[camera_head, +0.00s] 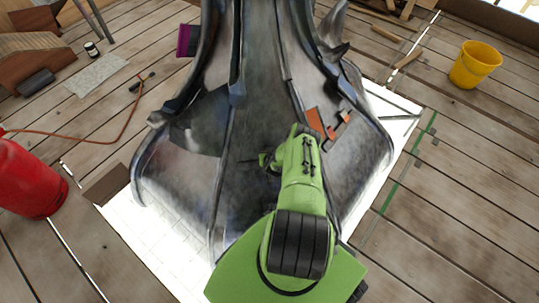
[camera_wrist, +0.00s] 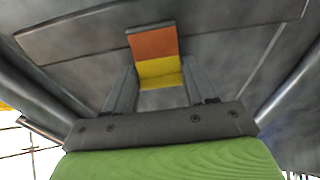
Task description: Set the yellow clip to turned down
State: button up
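The yellow clip (camera_wrist: 160,72) shows in the wrist view as a short yellow tab. It adjoins an orange piece (camera_wrist: 153,43) above it, against the grey metal of the spire finial (camera_wrist: 230,35). My gripper (camera_wrist: 162,85) has its two fingers apart, one on each side of the yellow tab's lower part. I cannot tell whether they touch it. In the head view, my gripper (camera_head: 268,160) is over the middle of the finial (camera_head: 180,180). I cannot make out the yellow clip there.
Orange patches (camera_head: 314,122) lie on the finial just right of my arm. Raised ribs run down the finial beside the gripper. A red cylinder (camera_head: 28,180) stands left, a yellow bucket (camera_head: 475,64) right. A hose (camera_head: 100,140) crosses the planks. Deck at right is mostly clear.

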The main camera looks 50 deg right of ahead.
jog(key=c, duration=0.7)
jog(key=shift+o, duration=0.2)
jog(key=shift+w+d, duration=0.1)
jog(key=shift+w, duration=0.1)
jog(key=shift+f+g+y, duration=0.1)
jog(key=shift+g+y, duration=0.4)
jog(key=o, duration=1.1)
jog(key=shift+c, duration=0.2)
jog(key=p+v, duration=0.8)
jog(key=v, duration=0.7)
jog(key=shift+s+r, duration=0.15)
jog(key=shift+r, duration=0.1)
